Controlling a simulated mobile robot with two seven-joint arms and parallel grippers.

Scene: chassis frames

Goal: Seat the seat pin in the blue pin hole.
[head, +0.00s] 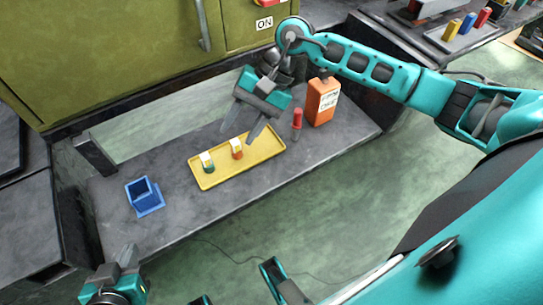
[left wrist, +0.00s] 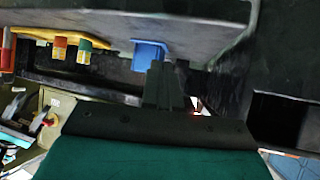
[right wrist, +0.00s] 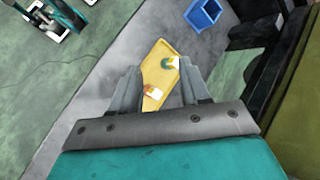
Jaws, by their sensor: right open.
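The blue pin hole (head: 145,207) is a square, open-topped blue socket on a flat base, at the left of the grey bench. I see no pin in it. Two short pins stand on the yellow tray (head: 212,181): a green-and-white one (head: 208,166) and an orange-and-white one (head: 237,153). I cannot tell which is the seat pin. My right gripper (head: 238,136) is open and empty above the tray; in the right wrist view the orange-and-white pin (right wrist: 153,93) shows between its fingers. My left gripper (head: 127,254) is shut and empty before the bench's front left.
An orange bottle (head: 321,103) and a red upright object (head: 297,119) stand right of the tray. A green cabinet (head: 110,55) rises behind the bench. The bench top between the tray and the blue socket is clear.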

